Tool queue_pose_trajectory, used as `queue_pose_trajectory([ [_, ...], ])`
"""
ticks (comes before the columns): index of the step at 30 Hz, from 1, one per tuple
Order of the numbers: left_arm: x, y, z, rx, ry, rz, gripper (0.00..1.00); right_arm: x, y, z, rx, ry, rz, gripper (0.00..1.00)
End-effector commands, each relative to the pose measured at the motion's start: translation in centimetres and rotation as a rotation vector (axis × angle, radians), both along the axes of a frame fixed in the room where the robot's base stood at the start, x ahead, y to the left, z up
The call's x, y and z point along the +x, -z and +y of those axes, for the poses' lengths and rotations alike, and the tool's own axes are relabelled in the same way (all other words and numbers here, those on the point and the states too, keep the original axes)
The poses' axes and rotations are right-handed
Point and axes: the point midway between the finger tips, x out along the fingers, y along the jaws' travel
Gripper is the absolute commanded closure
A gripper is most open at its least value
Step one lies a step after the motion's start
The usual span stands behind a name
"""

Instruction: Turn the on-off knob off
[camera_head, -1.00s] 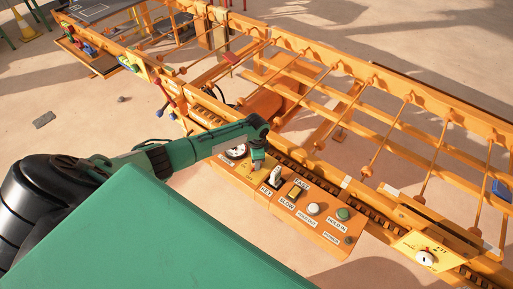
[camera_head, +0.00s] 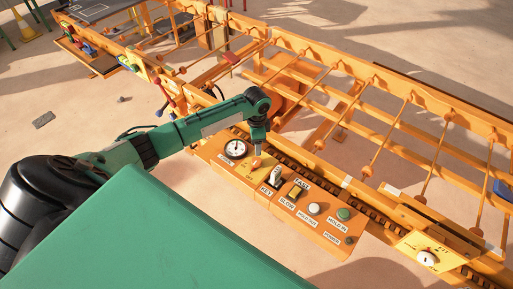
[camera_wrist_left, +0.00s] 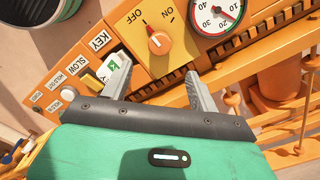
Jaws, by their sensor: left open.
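The on-off knob (camera_wrist_left: 159,43) is a small orange dial on an orange panel (camera_wrist_left: 185,62), with OFF printed to its left and ON to its right in the left wrist view. In the head view the knob (camera_head: 256,164) shows just below my left gripper (camera_head: 258,142). In the left wrist view my left gripper (camera_wrist_left: 157,80) is open and empty. Its two fingers stand apart on either side, short of the knob, and do not touch it. My right gripper is not in view.
A round gauge (camera_head: 236,149) sits beside the knob. A key switch (camera_head: 275,173), a slow-fast switch (camera_head: 295,191), a white button (camera_head: 314,209) and a green button (camera_head: 344,214) follow along the panel. An orange roller conveyor (camera_head: 375,140) runs behind.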

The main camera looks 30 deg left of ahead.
Motion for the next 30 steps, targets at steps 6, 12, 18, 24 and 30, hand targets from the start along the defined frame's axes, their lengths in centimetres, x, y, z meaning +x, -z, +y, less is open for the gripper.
queue_pose_trajectory([
  [6,0.0,-2.6,0.0,0.001,-0.001,0.0,0.39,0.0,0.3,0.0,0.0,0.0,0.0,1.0],
  [12,0.0,-3.1,0.0,0.0,0.0,0.0,0.39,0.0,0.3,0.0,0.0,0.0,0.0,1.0],
  [18,0.0,-3.1,0.0,0.0,-0.001,0.0,0.39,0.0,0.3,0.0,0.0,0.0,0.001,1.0],
  [24,0.0,-3.1,0.0,0.0,-0.001,0.0,0.39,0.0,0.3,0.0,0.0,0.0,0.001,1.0],
  [30,-1.5,-1.7,-2.2,-0.012,0.013,-0.006,0.39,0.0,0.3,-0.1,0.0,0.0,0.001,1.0],
])
